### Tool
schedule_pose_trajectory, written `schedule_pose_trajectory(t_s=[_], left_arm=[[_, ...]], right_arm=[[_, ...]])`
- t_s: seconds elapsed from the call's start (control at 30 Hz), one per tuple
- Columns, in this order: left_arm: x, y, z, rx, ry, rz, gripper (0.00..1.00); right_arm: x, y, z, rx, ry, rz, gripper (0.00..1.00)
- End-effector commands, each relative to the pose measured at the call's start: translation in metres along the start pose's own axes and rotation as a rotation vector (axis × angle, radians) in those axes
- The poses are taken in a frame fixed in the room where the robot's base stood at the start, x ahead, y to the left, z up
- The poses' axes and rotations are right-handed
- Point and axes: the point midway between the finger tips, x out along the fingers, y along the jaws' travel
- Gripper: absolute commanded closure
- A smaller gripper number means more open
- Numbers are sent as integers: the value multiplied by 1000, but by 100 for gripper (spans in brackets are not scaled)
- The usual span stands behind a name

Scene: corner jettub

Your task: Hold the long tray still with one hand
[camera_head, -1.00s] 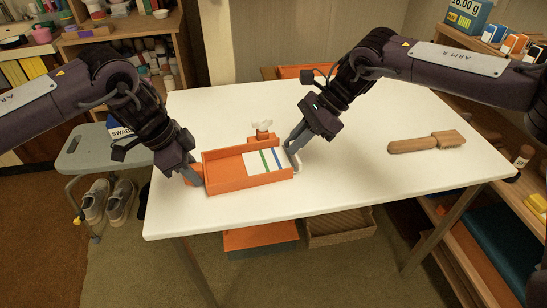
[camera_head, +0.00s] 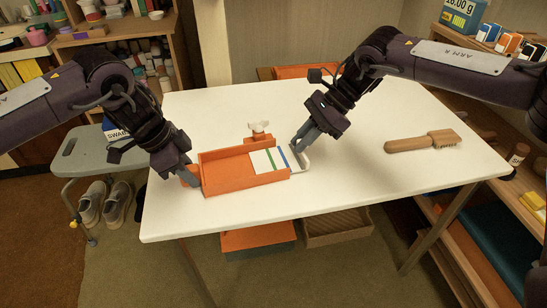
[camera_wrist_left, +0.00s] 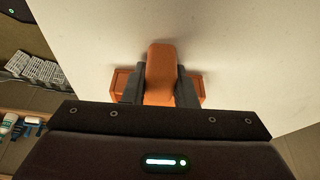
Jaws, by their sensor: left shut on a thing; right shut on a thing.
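The long orange tray (camera_head: 225,178) lies on the white table. My left gripper (camera_head: 190,179) is at its left end, shut on the tray's orange end block (camera_wrist_left: 160,70), which sits between the fingers in the left wrist view. A white panel with green and blue stripes (camera_head: 262,162) lies in the right part of the tray. A pale bent handle (camera_head: 305,166) sticks out past the tray's right end. My right gripper (camera_head: 297,156) is shut on this handle; its fingertips partly hide the grip. An orange clamp-like piece with a pale knob (camera_head: 259,129) stands at the tray's back edge.
A wooden brush (camera_head: 422,142) lies on the right of the white table (camera_head: 350,190). The table front and the middle right are clear. Shelves (camera_head: 470,230) stand close on the right. A grey stool (camera_head: 85,150) stands at the left.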

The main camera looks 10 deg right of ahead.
Motion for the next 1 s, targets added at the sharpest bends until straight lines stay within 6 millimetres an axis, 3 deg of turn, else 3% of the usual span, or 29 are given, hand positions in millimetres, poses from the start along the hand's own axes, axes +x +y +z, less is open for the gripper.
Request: schedule_pose_trajectory(t_s=[1.0], left_arm=[[3,0,4,-5,-8,2,100]], right_arm=[[-17,0,-21,2,1,-2,100]])
